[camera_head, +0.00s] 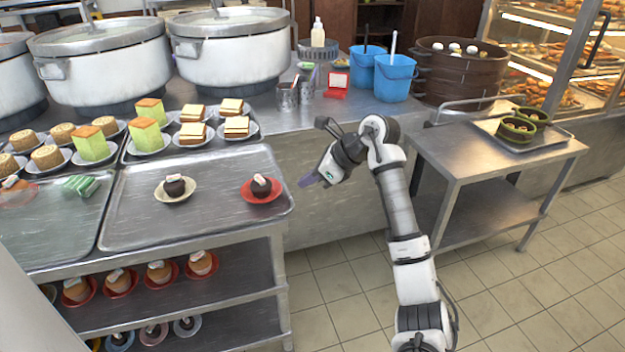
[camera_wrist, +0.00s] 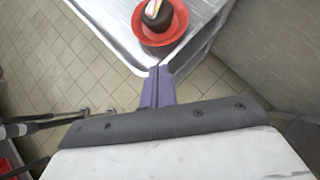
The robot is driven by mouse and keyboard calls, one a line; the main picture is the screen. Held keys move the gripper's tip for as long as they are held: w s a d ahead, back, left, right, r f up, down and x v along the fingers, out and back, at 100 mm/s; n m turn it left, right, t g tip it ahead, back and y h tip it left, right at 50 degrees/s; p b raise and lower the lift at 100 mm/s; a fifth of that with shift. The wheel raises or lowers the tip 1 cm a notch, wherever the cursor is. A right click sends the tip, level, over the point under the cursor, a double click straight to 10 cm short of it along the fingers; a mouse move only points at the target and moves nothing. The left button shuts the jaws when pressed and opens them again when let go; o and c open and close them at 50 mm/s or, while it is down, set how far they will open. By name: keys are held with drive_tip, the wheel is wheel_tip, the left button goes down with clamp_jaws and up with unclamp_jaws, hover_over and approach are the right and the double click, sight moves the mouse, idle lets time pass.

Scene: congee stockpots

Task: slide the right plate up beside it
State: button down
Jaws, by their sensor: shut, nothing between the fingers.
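The right plate is a red saucer (camera_head: 274,194) with a dark cupcake (camera_head: 261,184) on it, near the right edge of the metal tray (camera_head: 150,236). A cream plate (camera_head: 161,194) with another dark cupcake (camera_head: 174,186) sits to its left on the same tray, with bare tray between them. My gripper (camera_head: 308,180) is just right of the tray's edge, apart from the red plate. In the wrist view its purple fingers (camera_wrist: 157,74) are together and empty, pointing at the tray corner, with the red plate (camera_wrist: 146,38) just beyond.
Behind the tray stand several plates of cakes (camera_head: 95,144) and large white stockpots (camera_head: 230,50). A left tray (camera_head: 50,232) holds a green item (camera_head: 80,186). Shelves below hold more plated cupcakes (camera_head: 120,282). A steel cart (camera_head: 470,150) stands right of my arm. The tray's front is clear.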

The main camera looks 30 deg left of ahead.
sight(243, 187)
drive_tip(key=p+x, duration=0.1)
drive_tip(key=x, duration=0.6)
drive_tip(key=shift+a+f, duration=0.1)
drive_tip(key=shift+a, duration=0.05)
drive_tip(key=shift+s, duration=0.1)
drive_tip(key=s+a, duration=0.1)
drive_tip(key=a, duration=0.3)
drive_tip(key=s+a+b, duration=0.1)
drive_tip(key=a, duration=0.3)
drive_tip(key=s+a, duration=0.1)
drive_tip(key=a, duration=0.3)
drive_tip(key=shift+a+b, duration=0.25)
drive_tip(key=shift+b, duration=0.15)
